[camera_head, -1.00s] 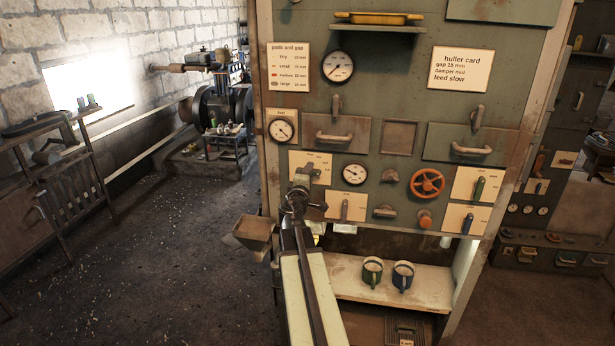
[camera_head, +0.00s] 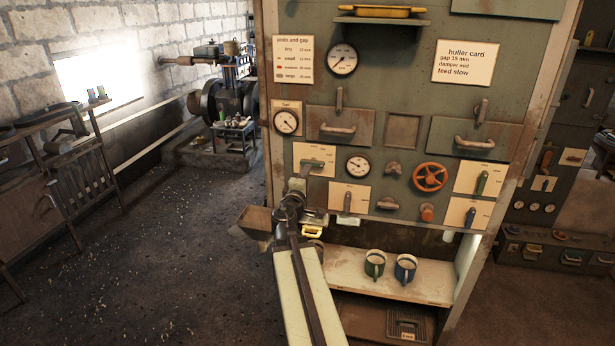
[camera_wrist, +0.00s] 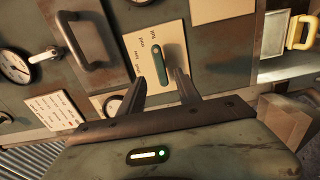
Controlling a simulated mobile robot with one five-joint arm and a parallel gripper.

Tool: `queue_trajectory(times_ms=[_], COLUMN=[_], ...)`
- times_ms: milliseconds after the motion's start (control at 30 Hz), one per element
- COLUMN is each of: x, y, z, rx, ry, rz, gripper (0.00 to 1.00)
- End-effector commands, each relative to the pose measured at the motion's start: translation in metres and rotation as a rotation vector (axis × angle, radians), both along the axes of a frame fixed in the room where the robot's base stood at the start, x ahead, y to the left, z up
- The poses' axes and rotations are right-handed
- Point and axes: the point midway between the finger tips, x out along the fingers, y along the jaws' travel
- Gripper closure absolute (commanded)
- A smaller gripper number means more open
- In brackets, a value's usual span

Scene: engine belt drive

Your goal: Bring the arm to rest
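My gripper (camera_wrist: 158,74) is open in the wrist view, its two dark fingers spread apart with nothing held. A lever with a green handle (camera_wrist: 160,66) on a cream plate shows between and beyond the fingertips, with gaps on both sides. In the head view my arm reaches up to the cabinet front, and my gripper (camera_head: 297,186) is just below that lever (camera_head: 312,163). The fingers are small and partly hidden by the wrist there. I cannot tell the exact distance to the panel.
The panel carries an orange handwheel (camera_head: 430,178), gauges and drawer handles. A hopper (camera_head: 257,220) juts out left of my arm. The floor at left is open.

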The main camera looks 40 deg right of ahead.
Motion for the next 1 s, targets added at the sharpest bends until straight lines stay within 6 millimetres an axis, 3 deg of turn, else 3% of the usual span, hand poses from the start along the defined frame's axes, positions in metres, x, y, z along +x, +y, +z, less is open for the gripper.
queue_trajectory(times_ms=[233, 367, 567, 700, 867, 1000], x=[0.001, 0.021, 0.085, 0.106, 0.092, 0.05], y=[0.001, 0.026, 0.127, 0.209, 0.301, 0.387], z=[0.0, 0.0, -0.008, -0.045, -0.123, -0.192], rx=[0.0, 0.0, 0.064, 0.321, 0.733, 1.097], ry=[0.0, 0.0, -0.031, -0.103, -0.08, 0.064], rz=[0.002, 0.045, 0.195, 0.197, 0.067, -0.103], gripper=[0.6, 0.6, 0.6, 0.6, 0.6, 0.6])
